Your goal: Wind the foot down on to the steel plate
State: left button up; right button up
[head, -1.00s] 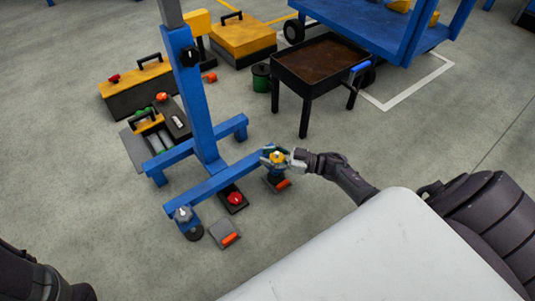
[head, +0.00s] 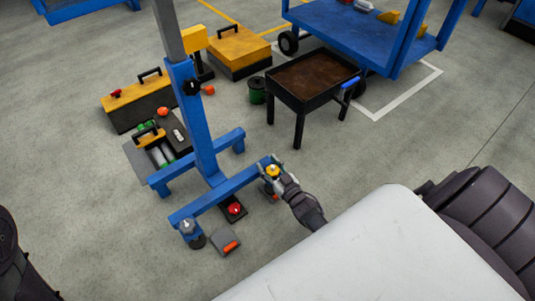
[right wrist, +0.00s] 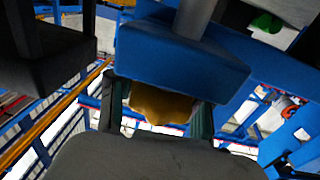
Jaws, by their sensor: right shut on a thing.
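A blue stand (head: 205,135) has a low front beam (head: 222,196) with a screw foot at each end. My right gripper (head: 273,172) is shut on the yellow knob (head: 272,170) of the foot at the beam's right end. In the right wrist view the knob (right wrist: 160,104) sits between the two fingers, by the blue beam (right wrist: 180,52). A plate with an orange grip (head: 274,194) lies low beside that foot, mostly hidden by my gripper. I cannot tell whether the foot touches it. My left gripper is out of view.
The left foot (head: 188,230) has a grey knob. Near it lie a grey plate with an orange grip (head: 224,243) and a red knob on a dark block (head: 234,209). Toolboxes (head: 138,103) and a black tray table (head: 311,80) stand behind.

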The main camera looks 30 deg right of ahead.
jog(key=shift+s+d+f+m+h, duration=0.15)
jog(key=shift+m+h, duration=0.15)
jog(key=shift+h, duration=0.2)
jog(key=shift+s+d+m+h, duration=0.1)
jog(key=shift+m+h, duration=0.2)
jog(key=shift+h, duration=0.2)
jog(key=o, duration=0.8)
jog(key=shift+o, duration=0.2)
jog(key=shift+w+a, duration=0.1)
jog(key=shift+w, duration=0.1)
